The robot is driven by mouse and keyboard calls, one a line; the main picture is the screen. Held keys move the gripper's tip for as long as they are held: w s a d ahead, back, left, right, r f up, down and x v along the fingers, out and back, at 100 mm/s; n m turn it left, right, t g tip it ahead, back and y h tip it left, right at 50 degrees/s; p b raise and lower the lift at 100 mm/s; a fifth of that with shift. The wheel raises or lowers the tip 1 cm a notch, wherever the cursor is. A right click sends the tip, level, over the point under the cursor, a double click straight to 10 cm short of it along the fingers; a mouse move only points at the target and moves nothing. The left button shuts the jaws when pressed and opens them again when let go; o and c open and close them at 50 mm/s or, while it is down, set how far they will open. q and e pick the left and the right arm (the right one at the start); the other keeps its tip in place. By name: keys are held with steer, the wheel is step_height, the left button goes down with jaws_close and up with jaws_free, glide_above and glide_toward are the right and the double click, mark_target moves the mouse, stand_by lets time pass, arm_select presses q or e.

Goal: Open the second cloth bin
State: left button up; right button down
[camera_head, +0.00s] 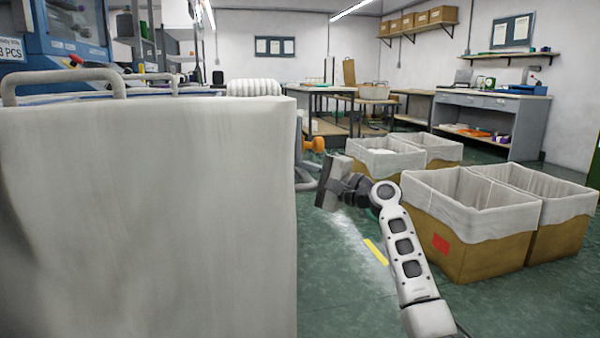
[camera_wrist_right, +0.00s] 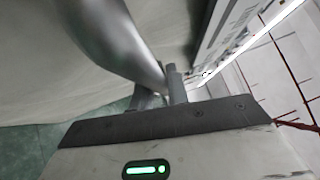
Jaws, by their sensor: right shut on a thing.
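A large white cloth bin (camera_head: 150,210) fills the left foreground in the head view, its flat cloth side facing me. A grey tubular bar (camera_head: 62,75) loops above its top edge. My right gripper (camera_head: 330,183) is just right of the cloth's right edge; its fingertips are hard to make out there. In the right wrist view, my right gripper (camera_wrist_right: 174,88) is shut at a thick grey metal tube (camera_wrist_right: 118,38) beside pale cloth (camera_wrist_right: 40,60). The tube's far end and the bin's inside are hidden. My left gripper is not in view.
Several brown bins with white cloth liners stand on the right; the nearest (camera_head: 470,250) has a red label (camera_head: 441,245). A grey workbench (camera_head: 490,115) stands at the back right. Green floor (camera_head: 345,290) is clear in the middle, with a yellow mark (camera_head: 376,252).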

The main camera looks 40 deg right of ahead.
steer(key=c, duration=1.4)
jaws_free()
steer(key=shift+o, duration=0.2)
